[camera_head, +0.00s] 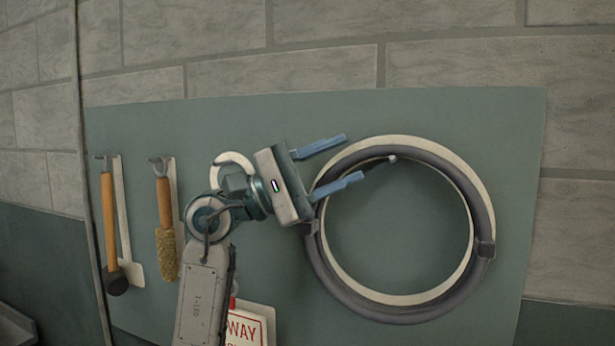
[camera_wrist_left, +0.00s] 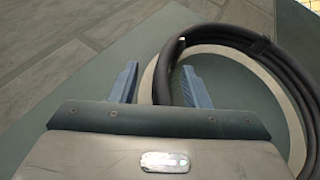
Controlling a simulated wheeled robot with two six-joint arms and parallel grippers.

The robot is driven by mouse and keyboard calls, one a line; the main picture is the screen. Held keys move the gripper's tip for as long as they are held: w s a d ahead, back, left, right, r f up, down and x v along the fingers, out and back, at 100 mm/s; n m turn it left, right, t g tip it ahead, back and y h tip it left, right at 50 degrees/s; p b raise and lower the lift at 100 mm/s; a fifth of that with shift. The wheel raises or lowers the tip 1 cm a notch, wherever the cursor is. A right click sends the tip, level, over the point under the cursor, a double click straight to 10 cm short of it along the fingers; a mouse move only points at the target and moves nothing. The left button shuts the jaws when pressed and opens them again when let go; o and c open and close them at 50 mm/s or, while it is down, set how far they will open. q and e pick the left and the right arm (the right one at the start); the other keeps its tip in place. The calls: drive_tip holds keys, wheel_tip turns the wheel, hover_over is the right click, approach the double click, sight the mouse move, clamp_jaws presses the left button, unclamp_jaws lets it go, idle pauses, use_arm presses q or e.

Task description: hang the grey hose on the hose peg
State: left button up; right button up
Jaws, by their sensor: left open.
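The grey hose (camera_head: 470,205) is a dark coiled ring against the green board, with a tie at its right side. Its top passes over the pale-tipped hose peg (camera_head: 391,158), and it appears to hang there. In the left wrist view the hose (camera_wrist_left: 238,35) curves on the right, with the peg tip (camera_wrist_left: 181,43) just inside its edge. My left gripper (camera_head: 352,158) is open at the hose's upper left. In the left wrist view, a strand of hose passes between the open fingers (camera_wrist_left: 158,82), close to the right finger. Contact is unclear. My right gripper is out of view.
A pale ring outline (camera_head: 400,298) marks the green board (camera_head: 520,150) behind the hose. Left of my arm hang a hammer (camera_head: 110,225) and a brush (camera_head: 166,240). A sign with red letters (camera_head: 243,328) hangs below, partly hidden by my arm.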

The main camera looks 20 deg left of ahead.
use_arm(q)
drive_tip(key=b+v, duration=0.5)
drive_tip(key=v, duration=0.5)
drive_tip(key=shift+a+b, duration=0.2)
drive_tip(key=shift+b, duration=0.1)
